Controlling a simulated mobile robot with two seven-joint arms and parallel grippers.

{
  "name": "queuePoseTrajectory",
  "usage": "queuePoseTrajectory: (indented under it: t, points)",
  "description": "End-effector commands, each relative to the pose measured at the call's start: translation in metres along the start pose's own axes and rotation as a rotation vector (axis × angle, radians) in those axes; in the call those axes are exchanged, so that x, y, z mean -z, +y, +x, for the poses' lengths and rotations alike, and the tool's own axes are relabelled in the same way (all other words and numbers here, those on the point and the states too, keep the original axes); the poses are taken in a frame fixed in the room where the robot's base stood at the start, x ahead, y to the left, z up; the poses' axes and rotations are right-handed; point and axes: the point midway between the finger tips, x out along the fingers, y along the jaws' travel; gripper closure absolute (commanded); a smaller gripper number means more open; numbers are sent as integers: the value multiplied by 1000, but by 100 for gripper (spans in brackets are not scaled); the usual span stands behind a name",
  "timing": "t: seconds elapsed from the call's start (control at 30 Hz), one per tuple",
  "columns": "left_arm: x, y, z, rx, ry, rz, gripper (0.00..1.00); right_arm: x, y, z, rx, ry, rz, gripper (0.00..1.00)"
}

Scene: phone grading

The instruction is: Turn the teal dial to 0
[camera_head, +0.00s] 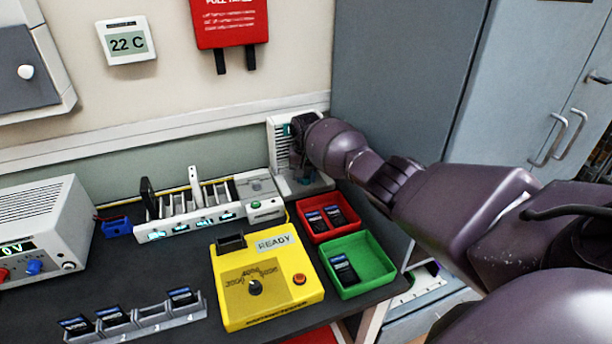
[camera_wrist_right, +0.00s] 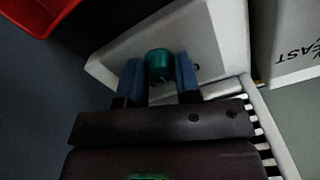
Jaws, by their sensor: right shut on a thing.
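The teal dial (camera_wrist_right: 158,65) shows in the right wrist view as a round knob on a white panel (camera_wrist_right: 110,65). My right gripper (camera_wrist_right: 158,78) has its two blue fingers on either side of the dial and is shut on it. In the head view my right gripper (camera_head: 298,132) is at the white slatted unit (camera_head: 281,150) at the back of the table. It hides most of the dial there, and I cannot read the dial's setting. My left gripper is not in view.
A red tray (camera_head: 326,236) and a green tray (camera_head: 382,284) holding phones lie below my right arm. A yellow READY box (camera_head: 225,300), a white charging rack (camera_head: 185,227) and a grey phone stand (camera_head: 150,325) are to the left. A grey cabinet (camera_head: 400,80) stands behind.

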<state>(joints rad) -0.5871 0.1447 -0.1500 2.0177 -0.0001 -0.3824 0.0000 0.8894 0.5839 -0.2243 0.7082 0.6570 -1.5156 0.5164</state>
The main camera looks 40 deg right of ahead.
Motion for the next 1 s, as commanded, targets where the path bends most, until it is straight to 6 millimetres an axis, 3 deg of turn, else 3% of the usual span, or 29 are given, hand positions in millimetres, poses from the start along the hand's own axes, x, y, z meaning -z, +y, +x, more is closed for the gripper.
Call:
queuePoseTrajectory:
  t: [1.0]
  points:
    - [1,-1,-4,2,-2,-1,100,0,0,1,0,-1,-698,93]
